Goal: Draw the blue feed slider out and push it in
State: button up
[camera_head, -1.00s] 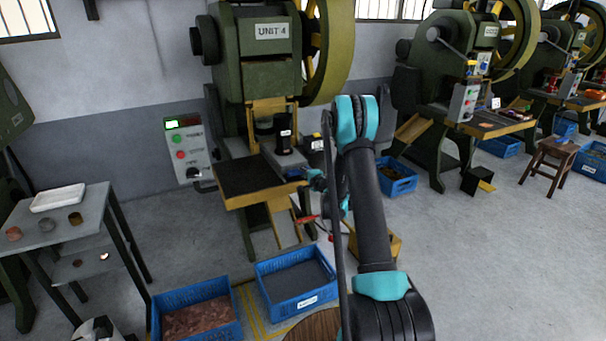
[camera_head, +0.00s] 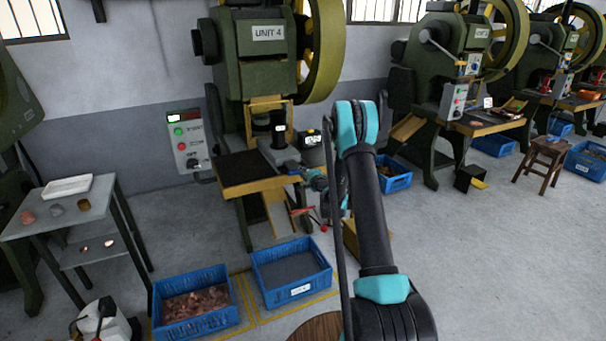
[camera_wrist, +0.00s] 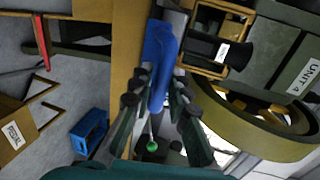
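The blue feed slider (camera_wrist: 161,50) runs up the middle of the wrist view, along the edge of the UNIT 4 press's table. My gripper (camera_wrist: 161,74) has its dark finger pads on both sides of the blue handle and appears shut on it. The black cylinder (camera_head: 279,128) stands upright behind the slider.
A control box (camera_head: 188,140) is left of the press. Two blue crates stand on the floor in front, one with copper pieces (camera_head: 195,304), one dark inside (camera_head: 292,272). A grey side table (camera_head: 75,213) stands at the left.

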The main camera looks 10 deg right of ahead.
jog(key=o, duration=0.4)
jog(key=shift+c, duration=0.2)
jog(key=shift+d, duration=0.1)
jog(key=v, duration=0.7)
jog(key=shift+s, duration=0.3)
